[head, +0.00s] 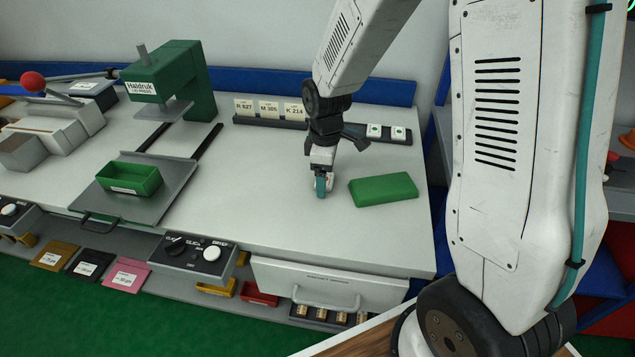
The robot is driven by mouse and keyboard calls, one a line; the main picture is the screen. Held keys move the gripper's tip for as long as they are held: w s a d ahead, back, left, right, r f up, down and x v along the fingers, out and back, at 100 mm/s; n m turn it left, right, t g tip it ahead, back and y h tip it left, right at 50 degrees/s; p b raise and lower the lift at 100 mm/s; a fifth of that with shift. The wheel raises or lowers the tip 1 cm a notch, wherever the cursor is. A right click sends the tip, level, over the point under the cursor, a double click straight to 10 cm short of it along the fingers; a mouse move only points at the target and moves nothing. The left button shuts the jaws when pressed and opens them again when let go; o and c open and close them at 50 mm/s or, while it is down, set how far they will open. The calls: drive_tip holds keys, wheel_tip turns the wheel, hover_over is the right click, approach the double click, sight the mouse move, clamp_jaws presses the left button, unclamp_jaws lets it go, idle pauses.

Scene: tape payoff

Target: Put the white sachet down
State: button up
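My gripper (324,186) points down just above or at the grey-white bench top, left of a green block (383,190). Its fingers show teal and white, with a small pale and reddish patch between or beside them. The patch is too small to tell whether it is the white sachet or part of the gripper. No white sachet can be made out clearly elsewhere on the bench. Two small white squares with green marks, one of them here (374,130), lie on the dark rail behind my gripper.
A green press (180,75) stands at the back left, with a green tray (130,179) on a grey plate before it. Lot cards (268,109) stand on the rail. A red-knobbed device (45,115) is far left. The bench front (270,220) is clear.

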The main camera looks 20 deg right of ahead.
drive_tip(key=c, duration=1.1)
drive_tip(key=shift+c, duration=0.2)
